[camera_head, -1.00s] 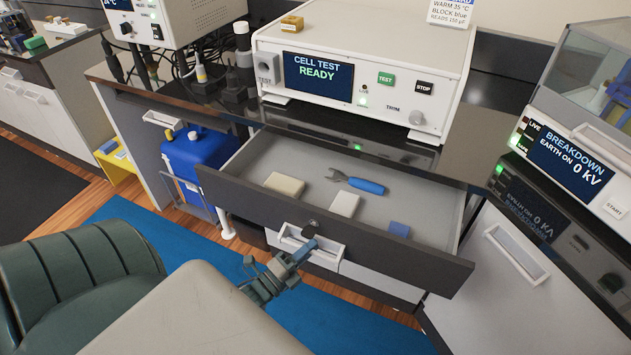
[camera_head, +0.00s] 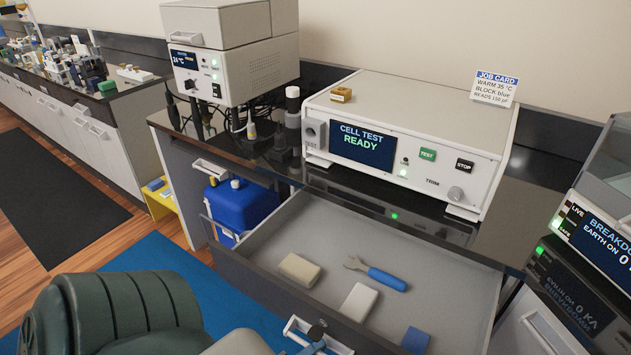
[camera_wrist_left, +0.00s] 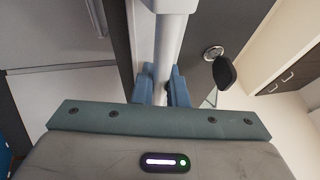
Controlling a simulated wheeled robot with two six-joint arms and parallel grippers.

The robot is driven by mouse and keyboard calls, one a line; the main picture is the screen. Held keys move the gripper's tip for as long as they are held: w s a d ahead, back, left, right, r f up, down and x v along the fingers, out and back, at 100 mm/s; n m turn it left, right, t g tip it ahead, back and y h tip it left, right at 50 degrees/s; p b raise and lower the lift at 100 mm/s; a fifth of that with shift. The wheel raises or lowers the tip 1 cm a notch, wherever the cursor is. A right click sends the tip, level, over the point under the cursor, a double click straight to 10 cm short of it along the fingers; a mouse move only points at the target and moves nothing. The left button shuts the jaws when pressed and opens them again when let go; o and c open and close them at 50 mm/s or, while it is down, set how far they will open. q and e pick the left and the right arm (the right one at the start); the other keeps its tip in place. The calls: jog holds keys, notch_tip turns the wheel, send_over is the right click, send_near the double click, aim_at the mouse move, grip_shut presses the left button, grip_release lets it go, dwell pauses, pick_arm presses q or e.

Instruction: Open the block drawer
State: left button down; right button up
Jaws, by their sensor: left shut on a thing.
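The block drawer (camera_head: 262,300) stands open, its dark front low in the head view. Inside lie a beige block (camera_head: 299,270), a white block (camera_head: 358,303), a blue block (camera_head: 415,341) and a wrench with a blue handle (camera_head: 387,279). My left gripper (camera_head: 314,345) is at the drawer's pale handle (camera_head: 339,347), partly cut off by the bottom edge. In the left wrist view, its blue fingers (camera_wrist_left: 163,82) are shut on the handle bar (camera_wrist_left: 171,45). A black key-like knob (camera_wrist_left: 224,73) is beside it on the drawer front. My right gripper is out of view.
The cell tester (camera_head: 410,135) stands on the dark bench above the drawer, with a job card (camera_head: 494,87) on top. A blue container (camera_head: 240,208) is left of the drawer. The breakdown unit (camera_head: 597,235) is at the right.

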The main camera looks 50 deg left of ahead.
pick_arm(q)
jog(key=c, duration=1.7)
grip_release()
jog(key=shift+c, duration=0.2)
jog(key=b+v, duration=0.2)
jog(key=v, duration=0.8)
jog(key=shift+s+b, duration=0.3)
jog(key=shift+s, duration=0.05)
jog(key=shift+a+f, duration=0.1)
